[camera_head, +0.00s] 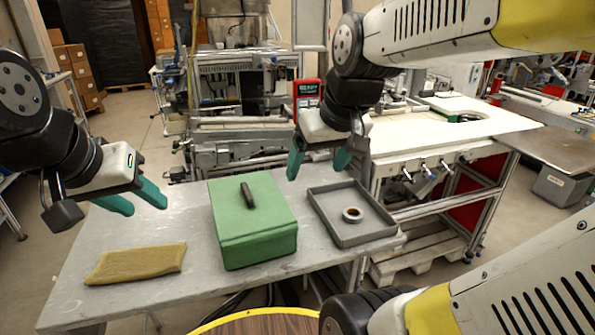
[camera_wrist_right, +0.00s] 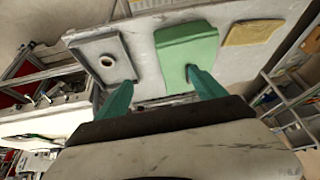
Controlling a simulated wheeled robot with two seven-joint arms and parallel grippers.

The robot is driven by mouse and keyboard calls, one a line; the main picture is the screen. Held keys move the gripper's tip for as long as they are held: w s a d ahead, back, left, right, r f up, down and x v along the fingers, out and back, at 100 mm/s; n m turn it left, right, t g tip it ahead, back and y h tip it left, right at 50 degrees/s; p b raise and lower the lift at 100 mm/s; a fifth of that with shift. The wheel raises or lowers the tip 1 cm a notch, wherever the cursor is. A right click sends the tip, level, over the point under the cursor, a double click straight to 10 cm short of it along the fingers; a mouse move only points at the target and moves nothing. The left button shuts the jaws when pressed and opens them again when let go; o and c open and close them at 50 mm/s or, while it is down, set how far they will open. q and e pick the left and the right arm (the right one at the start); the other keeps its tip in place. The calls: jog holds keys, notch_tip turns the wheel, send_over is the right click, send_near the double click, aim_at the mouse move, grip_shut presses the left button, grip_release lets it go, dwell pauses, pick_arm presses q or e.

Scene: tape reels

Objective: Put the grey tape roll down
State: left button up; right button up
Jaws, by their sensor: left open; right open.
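The grey tape roll (camera_head: 352,214) lies flat inside the shallow grey tray (camera_head: 372,237) on the metal table. It also shows in the right wrist view (camera_wrist_right: 107,61), in the tray (camera_wrist_right: 84,48). My right gripper (camera_head: 318,166) is open and empty, above the table near the back edge of the tray, apart from the roll. Its two teal fingers (camera_wrist_right: 160,88) show spread in the right wrist view. My left gripper (camera_head: 140,202) is open and empty above the left part of the table.
A green box (camera_head: 252,228) with a dark handle stands between the grippers, left of the tray. A tan folded cloth (camera_head: 135,263) lies at the front left. The grey metal table (camera_head: 190,220) has bare room between cloth and box. Machines and a white workbench (camera_head: 430,140) stand behind.

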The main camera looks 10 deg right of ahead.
jog(key=shift+m+t+y, duration=0.5)
jog(key=s, duration=0.1)
jog(key=s+a, duration=0.1)
jog(key=s, duration=0.1)
jog(key=s+a, duration=0.1)
jog(key=shift+s+a+f, duration=0.1)
jog(key=shift+s+a, duration=0.05)
